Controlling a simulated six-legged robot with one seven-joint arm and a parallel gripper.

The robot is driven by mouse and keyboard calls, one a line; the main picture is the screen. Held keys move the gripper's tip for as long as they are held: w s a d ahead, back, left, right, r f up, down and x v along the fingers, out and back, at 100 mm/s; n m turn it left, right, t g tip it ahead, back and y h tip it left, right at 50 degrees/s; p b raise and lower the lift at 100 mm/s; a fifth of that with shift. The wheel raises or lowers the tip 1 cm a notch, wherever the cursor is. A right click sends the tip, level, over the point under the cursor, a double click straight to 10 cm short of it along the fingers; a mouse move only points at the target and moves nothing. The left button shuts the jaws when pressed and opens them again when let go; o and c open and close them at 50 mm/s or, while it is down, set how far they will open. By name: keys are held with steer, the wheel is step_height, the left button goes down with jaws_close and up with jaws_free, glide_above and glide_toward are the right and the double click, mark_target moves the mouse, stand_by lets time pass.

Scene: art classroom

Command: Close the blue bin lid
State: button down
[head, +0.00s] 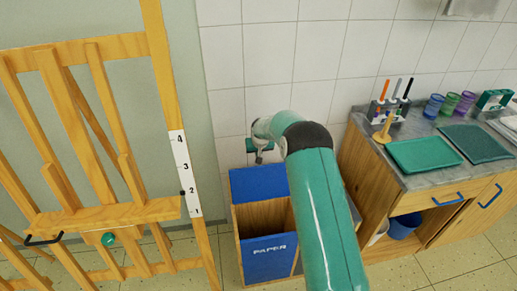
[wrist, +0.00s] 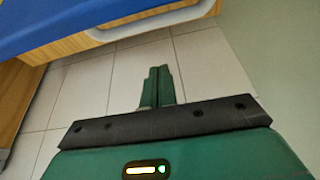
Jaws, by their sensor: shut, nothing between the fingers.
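The bin is a wooden box with a blue front panel marked PAPER (head: 268,257), in the lower middle of the head view. Its blue lid (head: 257,184) stands raised at the back of the dark opening, so the bin is open. My gripper (head: 260,158) is just above the lid's upper edge, near the tiled wall; I cannot tell whether it touches the lid. In the wrist view my gripper (wrist: 154,72) is shut and empty. A blue surface with a wooden edge (wrist: 60,22) fills the upper left there, apart from the fingertips. My arm hides the bin's right side.
A wooden easel (head: 160,100) stands to the left of the bin. A counter (head: 385,157) with green trays, cups and brushes stands to the right, with a blue bucket (head: 403,225) below. The white tiled wall (head: 300,60) is close behind the bin.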

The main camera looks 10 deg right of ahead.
mark_target(261, 180)
steer(key=s+f, duration=0.1)
steer(key=s, duration=0.2)
steer(key=shift+s+f, duration=0.15)
steer(key=shift+f, duration=0.25)
steer(key=shift+a+r, duration=0.1)
steer(key=shift+a, duration=0.05)
stand_by(0.4)
steer(key=shift+s+t, duration=0.3)
steer(key=shift+s, duration=0.15)
